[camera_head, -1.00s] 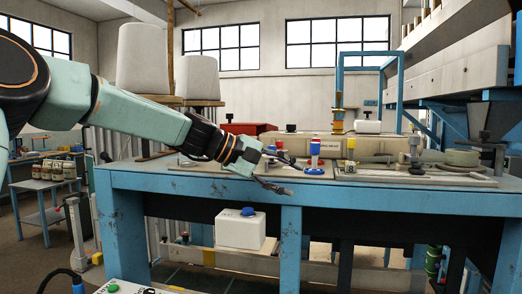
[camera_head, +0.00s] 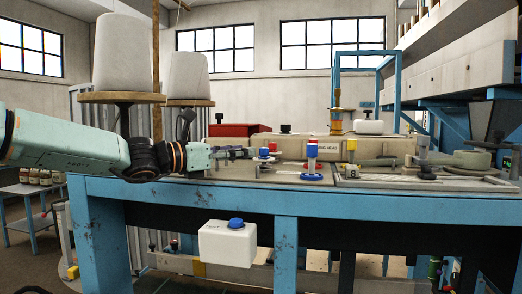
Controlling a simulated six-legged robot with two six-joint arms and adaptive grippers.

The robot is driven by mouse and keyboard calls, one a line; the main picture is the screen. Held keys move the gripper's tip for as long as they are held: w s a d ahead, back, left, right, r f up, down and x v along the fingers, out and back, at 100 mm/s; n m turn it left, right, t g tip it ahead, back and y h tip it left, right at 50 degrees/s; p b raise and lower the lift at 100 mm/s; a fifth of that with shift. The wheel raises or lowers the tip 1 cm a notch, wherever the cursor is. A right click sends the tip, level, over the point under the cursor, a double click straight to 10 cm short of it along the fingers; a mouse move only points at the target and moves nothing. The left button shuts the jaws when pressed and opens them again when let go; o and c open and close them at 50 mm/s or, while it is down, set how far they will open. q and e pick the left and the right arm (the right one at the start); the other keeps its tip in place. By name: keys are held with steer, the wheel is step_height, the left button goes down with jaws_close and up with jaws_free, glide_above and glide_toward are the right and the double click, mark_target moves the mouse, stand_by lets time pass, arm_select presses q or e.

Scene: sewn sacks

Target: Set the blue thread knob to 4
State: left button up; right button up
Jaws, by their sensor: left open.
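A small blue-topped knob (camera_head: 264,152) with red parts beside it sits on the blue bench (camera_head: 230,195). Its scale and number are too small to read. My left gripper (camera_head: 243,153) comes in from the left just above the bench top. It is open, its fingers pointing right toward the small blue knob. I cannot tell whether they touch it. To its right stands a taller blue, white and red post (camera_head: 312,155) on a blue round base. My right gripper is out of view.
Two large white thread cones (camera_head: 134,52) stand behind my left arm. A red box (camera_head: 238,130) and the long beige machine head (camera_head: 365,148) stand behind the knobs. A white container (camera_head: 228,243) with a blue cap hangs below the bench edge. Clamps and a yellow part lie at the right.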

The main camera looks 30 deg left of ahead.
mark_target(261, 150)
arm_select(q)
steer(key=shift+w+d+f, duration=0.15)
steer(key=shift+w, duration=0.4)
steer(key=x, duration=0.5)
steer(key=shift+s+d+p, duration=0.1)
steer(key=shift+d+p, duration=0.2)
steer(key=shift+p, duration=0.05)
steer(key=shift+w+d, duration=0.2)
steer(key=shift+w, duration=0.5)
steer(key=shift+a, duration=0.15)
steer(key=shift+d, duration=0.25)
steer(key=shift+c, duration=1.3)
jaws_close()
